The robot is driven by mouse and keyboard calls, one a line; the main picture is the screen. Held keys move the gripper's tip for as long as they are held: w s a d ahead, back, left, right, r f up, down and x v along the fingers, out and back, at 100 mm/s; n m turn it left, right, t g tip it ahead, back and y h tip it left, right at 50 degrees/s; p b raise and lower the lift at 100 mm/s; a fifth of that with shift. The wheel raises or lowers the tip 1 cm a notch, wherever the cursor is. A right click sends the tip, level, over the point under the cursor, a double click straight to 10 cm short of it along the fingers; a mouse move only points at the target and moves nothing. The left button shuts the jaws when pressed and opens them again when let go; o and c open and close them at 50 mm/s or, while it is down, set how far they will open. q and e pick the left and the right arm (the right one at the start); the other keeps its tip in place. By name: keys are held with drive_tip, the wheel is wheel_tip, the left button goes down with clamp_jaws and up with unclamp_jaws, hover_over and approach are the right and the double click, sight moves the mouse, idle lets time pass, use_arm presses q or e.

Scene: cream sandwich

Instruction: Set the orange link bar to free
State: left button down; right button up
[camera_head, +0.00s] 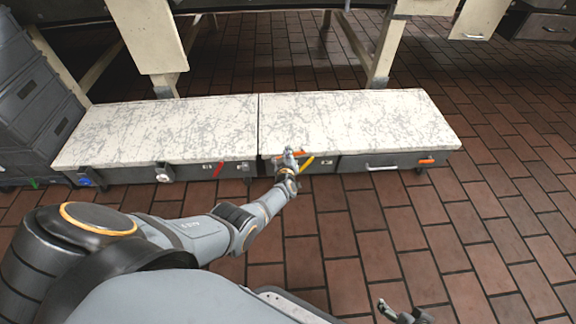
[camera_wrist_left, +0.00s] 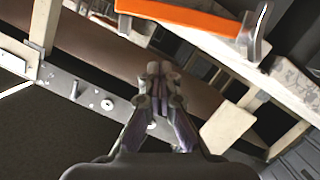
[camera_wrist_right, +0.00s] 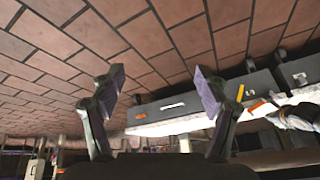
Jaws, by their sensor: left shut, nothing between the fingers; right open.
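The low bench has two marble tops (camera_head: 350,118). Its front carries a yellow bar (camera_head: 307,163), a red lever (camera_head: 219,169), a white knob (camera_head: 163,172), a blue knob (camera_head: 85,181), a drawer handle (camera_head: 381,168) and another orange piece (camera_head: 426,161).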

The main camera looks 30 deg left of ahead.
use_arm(q)
drive_tip(key=p+v, duration=0.6)
drive_tip(key=v, duration=0.4)
drive_tip(key=shift+d, duration=0.2)
use_arm(e)
drive_tip(key=s+d+r+g+h, duration=0.1)
drive_tip(key=d+r+g, duration=0.2)
drive_tip(key=r, duration=0.2)
drive_tip(key=shift+g+h, duration=0.3)
drive_tip(key=shift+g, duration=0.1)
use_arm(q)
drive_tip(key=shift+w, duration=0.15)
use_arm(e)
drive_tip(key=shift+s+r, duration=0.1)
